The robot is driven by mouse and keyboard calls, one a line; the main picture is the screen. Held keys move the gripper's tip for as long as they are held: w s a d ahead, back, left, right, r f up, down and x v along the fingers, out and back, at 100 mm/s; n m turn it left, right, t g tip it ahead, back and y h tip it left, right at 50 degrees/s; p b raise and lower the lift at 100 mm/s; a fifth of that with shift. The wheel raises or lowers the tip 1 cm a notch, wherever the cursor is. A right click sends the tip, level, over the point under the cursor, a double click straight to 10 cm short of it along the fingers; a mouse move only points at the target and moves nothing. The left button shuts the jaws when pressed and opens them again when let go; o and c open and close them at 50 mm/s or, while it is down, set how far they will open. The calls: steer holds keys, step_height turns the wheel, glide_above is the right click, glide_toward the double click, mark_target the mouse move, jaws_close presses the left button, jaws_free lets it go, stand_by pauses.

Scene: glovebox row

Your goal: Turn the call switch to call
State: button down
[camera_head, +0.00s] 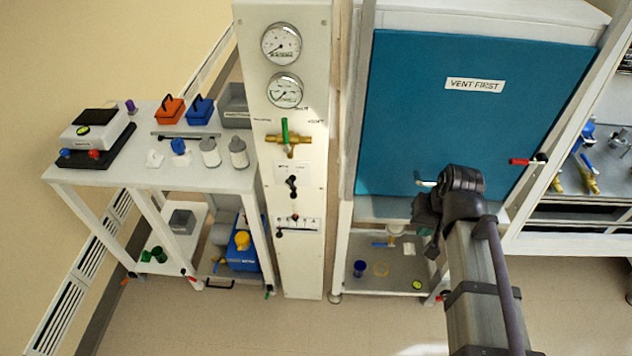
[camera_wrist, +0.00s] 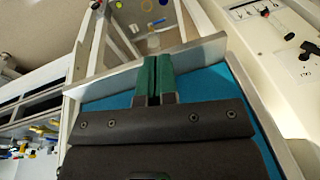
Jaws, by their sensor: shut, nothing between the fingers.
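The white panel column (camera_head: 311,255) stands left of the teal door. A black rotary knob (camera_head: 291,185) sits on a pale plate in the panel's lower half. A small switch with a red spot (camera_head: 294,217) sits below it on a label strip. In the wrist view the panel shows at the right, with a black knob (camera_wrist: 308,47) at the edge. My gripper (camera_wrist: 154,62) is shut and empty, its green fingers together in front of the teal door, apart from the panel. In the head view my wrist hides the fingers.
The teal door (camera_head: 440,110) bears a "VENT FIRST" label (camera_head: 475,86). Two gauges (camera_head: 283,66) and a green-handled brass valve (camera_head: 288,139) sit higher on the panel. A cluttered cart (camera_head: 215,178) stands left. The floor in front of the panel is clear.

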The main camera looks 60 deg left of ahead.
mark_target(291, 185)
steer(key=s+a+r+n+g+y, duration=0.15)
steer(key=s+a, duration=0.35)
steer(key=a, duration=0.8)
steer(key=s+a+r+n+t+y, duration=0.15)
steer(key=s+a, duration=0.35)
steer(key=a, duration=0.8)
steer(key=shift+m+g, duration=0.4)
steer(key=shift+g, duration=0.1)
steer(key=s+b+x, duration=0.1)
steer(key=b+x, duration=0.2)
steer(key=x, duration=0.1)
steer(key=b+x, duration=0.4)
steer(key=s+b+x, duration=0.1)
steer(key=b+x, duration=0.2)
steer(key=x, duration=0.2)
steer(key=shift+s+a+r, duration=0.15)
steer(key=shift+s+a, duration=0.15)
steer(key=shift+s, duration=0.1)
steer(key=shift+s+y+b, duration=0.15)
steer(key=shift+y+b, duration=0.15)
steer(key=shift+b, duration=0.1)
